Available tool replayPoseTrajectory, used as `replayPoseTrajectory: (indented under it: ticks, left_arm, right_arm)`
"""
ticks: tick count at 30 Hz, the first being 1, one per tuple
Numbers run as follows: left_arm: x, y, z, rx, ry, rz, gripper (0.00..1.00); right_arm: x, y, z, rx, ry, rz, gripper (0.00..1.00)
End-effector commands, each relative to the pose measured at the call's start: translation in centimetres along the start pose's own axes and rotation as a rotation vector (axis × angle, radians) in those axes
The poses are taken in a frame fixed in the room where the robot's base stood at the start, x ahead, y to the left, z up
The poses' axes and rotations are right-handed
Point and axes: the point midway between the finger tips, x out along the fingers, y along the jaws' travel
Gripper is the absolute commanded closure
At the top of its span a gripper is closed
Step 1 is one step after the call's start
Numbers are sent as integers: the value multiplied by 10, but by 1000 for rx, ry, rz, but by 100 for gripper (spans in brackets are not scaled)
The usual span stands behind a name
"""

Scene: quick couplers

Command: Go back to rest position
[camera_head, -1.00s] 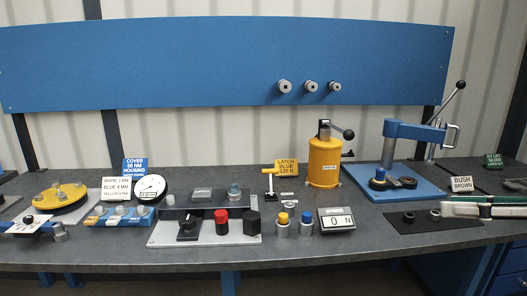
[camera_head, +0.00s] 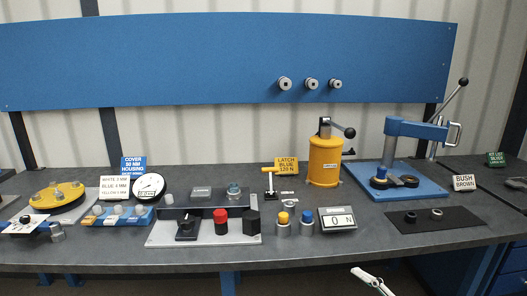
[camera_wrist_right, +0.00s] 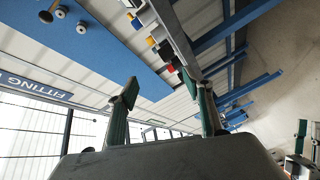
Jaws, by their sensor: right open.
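My right gripper (camera_wrist_right: 162,88) shows in the right wrist view with its two green-padded fingers apart and nothing between them. In the head view a pale piece of my right gripper or arm (camera_head: 372,281) shows at the bottom edge, in front of the bench and apart from the things on it. The rest of that arm is out of the picture.
The grey bench (camera_head: 330,252) carries a yellow pot (camera_head: 324,165), a blue press (camera_head: 405,185), a black mat (camera_head: 435,220) with two dark rings, a force display (camera_head: 337,220) and a grey block with knobs (camera_head: 205,238). The floor in front looks clear.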

Motion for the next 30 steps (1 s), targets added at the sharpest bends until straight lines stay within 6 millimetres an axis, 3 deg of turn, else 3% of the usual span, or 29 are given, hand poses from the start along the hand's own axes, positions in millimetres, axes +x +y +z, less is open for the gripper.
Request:
replayPoseTrajectory:
  ticks: [1, 5, 9, 12, 15, 18, 21, 30]
  left_arm:
    - [0, 0, 0, 0, 0, 0, 72]
    - [0, 0, -1, 0, 1, 0, 72]
    - [0, 0, -2, 0, 3, 0, 72]
    - [-1, 0, -3, 0, 5, -1, 72]
    - [-1, 0, -4, 0, 7, -1, 72]
    - [-1, -1, -4, 0, 7, -1, 72]
    - [-1, 0, -4, 0, 7, -1, 72]
    - [-1, 0, -4, 0, 7, -1, 72]
  right_arm:
    - [-6, -29, 5, 116, -55, -6, 50]
    - [-27, -100, 19, 395, -212, -25, 50]
    - [-64, -182, 24, 685, -399, -50, 50]
    - [-93, -234, 20, 861, -524, -65, 50]
    - [-119, -273, 13, 991, -622, -76, 50]
    - [-135, -296, 7, 1068, -684, -81, 50]
    - [-142, -306, 3, 1103, -711, -84, 50]
    - [-143, -307, 3, 1105, -714, -86, 50]
